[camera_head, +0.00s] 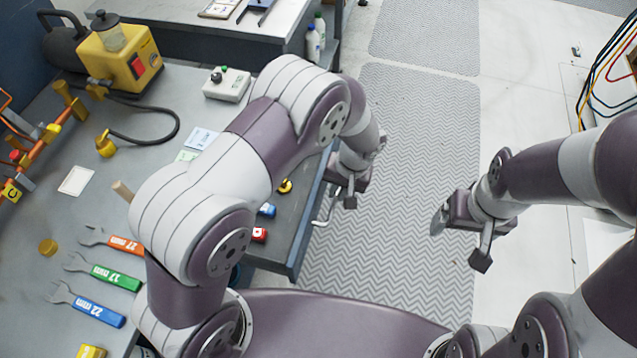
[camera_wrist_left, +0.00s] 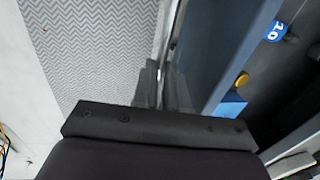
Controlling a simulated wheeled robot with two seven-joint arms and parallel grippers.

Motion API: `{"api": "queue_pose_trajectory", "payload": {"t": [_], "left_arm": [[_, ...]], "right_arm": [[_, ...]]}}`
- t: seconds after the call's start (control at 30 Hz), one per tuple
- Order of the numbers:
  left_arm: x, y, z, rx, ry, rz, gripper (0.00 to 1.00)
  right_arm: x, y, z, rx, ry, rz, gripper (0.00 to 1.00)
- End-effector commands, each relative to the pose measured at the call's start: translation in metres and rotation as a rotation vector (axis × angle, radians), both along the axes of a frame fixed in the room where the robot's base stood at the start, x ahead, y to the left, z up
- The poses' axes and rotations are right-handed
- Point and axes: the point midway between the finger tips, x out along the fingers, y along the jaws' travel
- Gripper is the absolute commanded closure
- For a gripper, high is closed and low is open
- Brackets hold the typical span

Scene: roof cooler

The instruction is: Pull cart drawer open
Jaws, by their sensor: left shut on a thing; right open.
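The cart drawer (camera_head: 304,228) stands partly out from under the worktop, with its inside showing beside my left arm. The grip is partly hidden by the wrist. My right gripper (camera_head: 460,238) is open and empty, over the floor to the right.
The drawer holds small blue (camera_head: 267,210) and red (camera_head: 260,235) pieces. The worktop (camera_head: 60,225) carries several wrenches (camera_head: 105,272), a yellow machine (camera_head: 118,58) and a control box (camera_head: 227,85). The patterned floor mat (camera_head: 400,160) right of the drawer is clear.

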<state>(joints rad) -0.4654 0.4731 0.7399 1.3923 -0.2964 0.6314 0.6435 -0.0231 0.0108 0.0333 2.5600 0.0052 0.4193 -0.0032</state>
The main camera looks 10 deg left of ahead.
Motion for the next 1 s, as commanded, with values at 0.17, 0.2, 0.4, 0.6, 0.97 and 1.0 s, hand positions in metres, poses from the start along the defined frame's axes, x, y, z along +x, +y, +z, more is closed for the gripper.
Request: {"api": "queue_pose_trajectory", "payload": {"t": [0.17, 0.2, 0.4, 0.6, 0.97, 1.0], "left_arm": [[0.0, -0.011, 0.001, 0.0, -0.002, -0.001, 1.0], [0.0, -0.013, 0.001, 0.0, -0.002, 0.0, 1.0], [0.0, -0.016, 0.001, -0.001, -0.003, 0.0, 1.0], [0.0, -0.016, 0.001, -0.001, -0.003, -0.001, 1.0], [0.0, -0.016, 0.001, 0.0, -0.002, 0.0, 0.62], [0.0, -0.016, 0.001, 0.0, -0.002, 0.0, 0.62]], "right_arm": [[0.0, 0.0, 0.0, 0.0, 0.0, 0.0, 0.15], [0.0, 0.0, 0.0, 0.0, 0.0, 0.0, 0.15], [0.0, 0.0, 0.0, 0.0, 0.0, 0.0, 0.15], [0.0, 0.0, 0.0, 0.0, 0.0, 0.0, 0.15], [0.0, 0.0, 0.0, 0.0, 0.0, 0.0, 0.15], [0.0, 0.0, 0.0, 0.0, 0.0, 0.0, 0.15]]}}
